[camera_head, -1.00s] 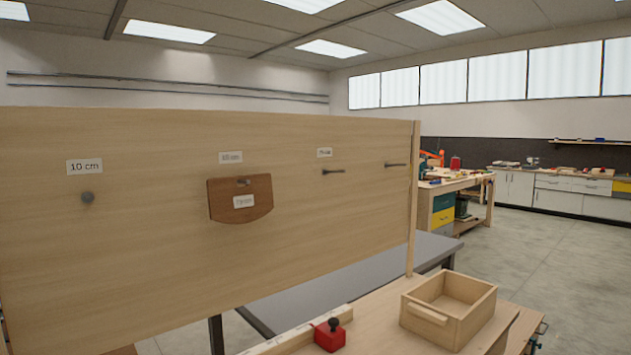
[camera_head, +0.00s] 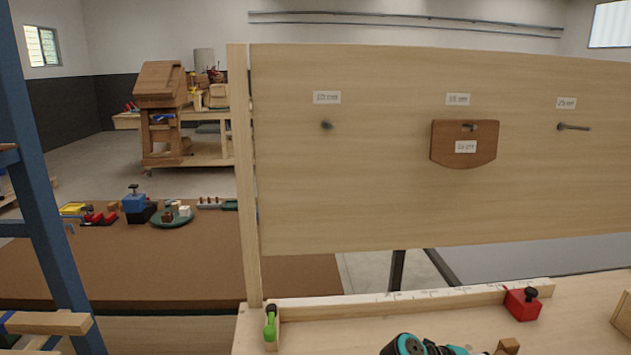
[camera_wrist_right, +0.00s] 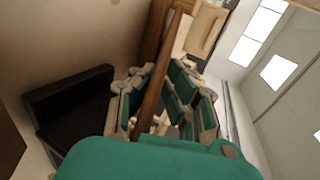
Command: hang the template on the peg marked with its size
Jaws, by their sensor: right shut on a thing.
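A light wooden board (camera_head: 380,200) stands upright in the head view with pegs and small white labels. The left peg (camera_head: 326,125) is bare below a label (camera_head: 327,97), blurred here. A brown template (camera_head: 447,142) with a rounded lower edge hangs on the middle peg (camera_head: 470,127), under its own label (camera_head: 458,99). A right peg (camera_head: 574,127) is bare under a third label (camera_head: 566,103). In the right wrist view my right gripper (camera_wrist_right: 166,72) is shut on a thin brown wooden piece (camera_wrist_right: 154,92), seen nearly edge-on.
A red block with a black knob (camera_head: 522,304) sits on the bench beside a pale rail (camera_head: 400,303). A green-handled item (camera_head: 270,325) stands at the board's foot. A blue post (camera_head: 40,190) rises at left. A brown table (camera_head: 140,262) holds several small things.

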